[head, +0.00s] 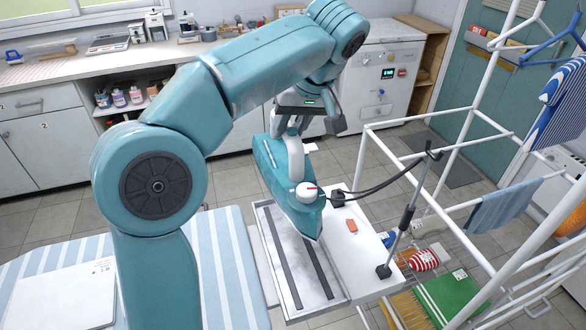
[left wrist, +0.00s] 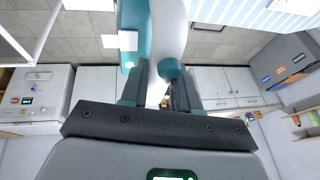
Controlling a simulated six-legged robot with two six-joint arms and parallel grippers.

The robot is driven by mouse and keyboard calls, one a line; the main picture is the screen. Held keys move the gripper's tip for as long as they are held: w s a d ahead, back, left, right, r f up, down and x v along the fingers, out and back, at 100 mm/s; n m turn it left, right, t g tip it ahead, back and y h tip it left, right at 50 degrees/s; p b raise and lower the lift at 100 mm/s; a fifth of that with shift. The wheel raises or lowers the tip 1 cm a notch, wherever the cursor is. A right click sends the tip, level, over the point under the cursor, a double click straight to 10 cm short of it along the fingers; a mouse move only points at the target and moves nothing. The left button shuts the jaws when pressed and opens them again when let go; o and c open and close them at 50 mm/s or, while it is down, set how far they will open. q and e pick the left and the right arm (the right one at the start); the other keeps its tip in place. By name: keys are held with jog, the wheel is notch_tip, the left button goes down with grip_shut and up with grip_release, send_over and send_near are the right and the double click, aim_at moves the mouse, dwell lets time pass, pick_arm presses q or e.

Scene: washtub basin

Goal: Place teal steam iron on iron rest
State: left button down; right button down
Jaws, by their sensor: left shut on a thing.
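The teal steam iron (head: 288,185) with a white handle hangs from my left gripper (head: 290,127), tip down toward the front. My left gripper is shut on its handle; in the left wrist view the fingers (left wrist: 160,92) close around the white handle (left wrist: 168,40). The iron rest (head: 300,265) is a metal tray with two dark strips at the end of the ironing board. The iron is above its far part; whether it touches cannot be told. My right gripper is not in view.
A white shelf (head: 355,245) beside the rest carries a small orange block (head: 351,226) and a cord holder rod (head: 408,215). A white drying rack (head: 480,130) stands at right. The striped ironing board (head: 225,260) lies left. A cord (head: 385,183) runs to the right.

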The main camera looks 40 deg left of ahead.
pick_arm(q)
notch_tip(320, 180, down, 14)
jog(key=shift+w+d+f+b, duration=0.1)
jog(key=shift+f+b, duration=0.1)
jog(key=shift+b, duration=0.55)
notch_tip(320, 180, down, 5)
jog(key=shift+f, duration=0.1)
jog(key=shift+f, duration=0.15)
jog(key=c, duration=0.8)
grip_release()
